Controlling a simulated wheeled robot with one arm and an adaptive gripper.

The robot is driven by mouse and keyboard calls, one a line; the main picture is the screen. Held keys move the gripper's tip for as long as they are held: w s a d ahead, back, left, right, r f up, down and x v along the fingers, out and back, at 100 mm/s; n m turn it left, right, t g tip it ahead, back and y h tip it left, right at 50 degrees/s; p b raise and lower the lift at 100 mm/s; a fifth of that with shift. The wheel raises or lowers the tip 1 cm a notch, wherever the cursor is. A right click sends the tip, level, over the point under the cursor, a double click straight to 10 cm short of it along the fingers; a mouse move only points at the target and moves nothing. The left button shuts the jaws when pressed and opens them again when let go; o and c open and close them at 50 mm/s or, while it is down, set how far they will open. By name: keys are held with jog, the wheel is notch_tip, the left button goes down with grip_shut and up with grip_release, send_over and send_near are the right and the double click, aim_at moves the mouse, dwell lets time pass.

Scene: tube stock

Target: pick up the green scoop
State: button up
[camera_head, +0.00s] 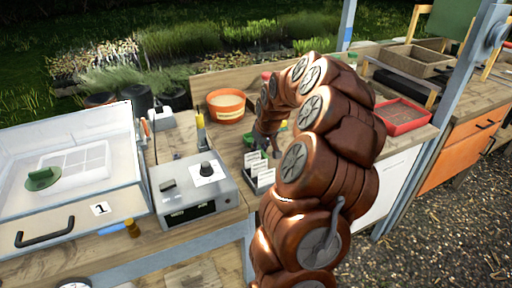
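A small green thing (249,138), possibly the green scoop, shows on the wooden bench just left of my gripper. Its shape is too small and too covered to make out. My gripper (262,144) points down at the bench, close beside the green thing and behind a small rack of white cards (259,170). I cannot tell whether it touches the green thing. My brown arm hides much of the gripper, and its fingertips are not clear.
An orange pot (227,106) stands behind the gripper. A grey box with a black knob (190,189) is at front left, beside a clear-lidded case (70,165) with a green round piece (42,178). A red tray (402,116) lies right of my arm.

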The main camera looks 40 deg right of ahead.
aim_at(259, 148)
jog(key=shift+f, duration=0.1)
grip_shut()
jog(key=shift+r+p, duration=0.25)
jog(key=shift+p, duration=0.1)
notch_tip(259, 148, up, 10)
jog(key=b, duration=0.2)
